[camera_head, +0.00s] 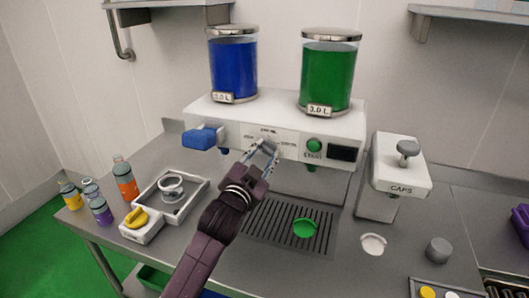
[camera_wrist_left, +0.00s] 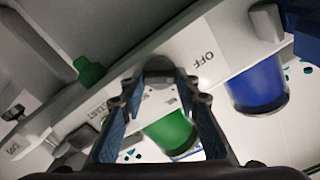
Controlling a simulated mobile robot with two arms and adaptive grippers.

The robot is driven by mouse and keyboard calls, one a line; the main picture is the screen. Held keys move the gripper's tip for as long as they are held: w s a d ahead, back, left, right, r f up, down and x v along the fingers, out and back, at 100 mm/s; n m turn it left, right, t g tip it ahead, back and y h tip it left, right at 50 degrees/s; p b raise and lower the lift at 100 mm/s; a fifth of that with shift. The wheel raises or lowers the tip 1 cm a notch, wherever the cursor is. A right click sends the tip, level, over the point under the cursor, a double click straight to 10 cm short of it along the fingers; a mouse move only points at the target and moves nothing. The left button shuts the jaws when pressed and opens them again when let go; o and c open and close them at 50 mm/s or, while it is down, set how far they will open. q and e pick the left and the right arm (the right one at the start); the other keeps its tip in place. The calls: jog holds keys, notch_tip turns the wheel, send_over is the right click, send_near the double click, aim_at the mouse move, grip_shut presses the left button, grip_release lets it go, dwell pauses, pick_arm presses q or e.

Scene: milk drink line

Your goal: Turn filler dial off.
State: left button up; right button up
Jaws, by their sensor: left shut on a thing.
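The filler (camera_head: 233,118) is a white machine with a dial panel on its front, below a blue tank (camera_head: 233,69) and a green tank (camera_head: 328,75). My left gripper (camera_head: 264,147) reaches up to this panel and hides the dial in the head view. In the left wrist view, the dark grey dial (camera_wrist_left: 158,66) sits between the fingertips of my left gripper (camera_wrist_left: 158,80), which is shut on it. An "OFF" label (camera_wrist_left: 204,58) is on the panel beside the dial. My right gripper is not in view.
A green button (camera_head: 314,145) and dark display (camera_head: 342,153) are right of the dial. A blue block (camera_head: 202,138) juts out at left. A caps dispenser (camera_head: 402,178) stands at right.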

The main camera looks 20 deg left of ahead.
pick_arm(q)
jog(key=shift+r+n, duration=0.3)
jog(key=shift+r, duration=0.05)
dwell(0.3)
jog(key=o, duration=0.9)
jog(key=shift+o, duration=1.3)
jog(key=shift+w+f, duration=0.1)
jog(key=shift+w, duration=0.05)
jog(key=shift+f, duration=0.2)
jog(key=s, duration=1.2)
jog(key=shift+a, duration=0.25)
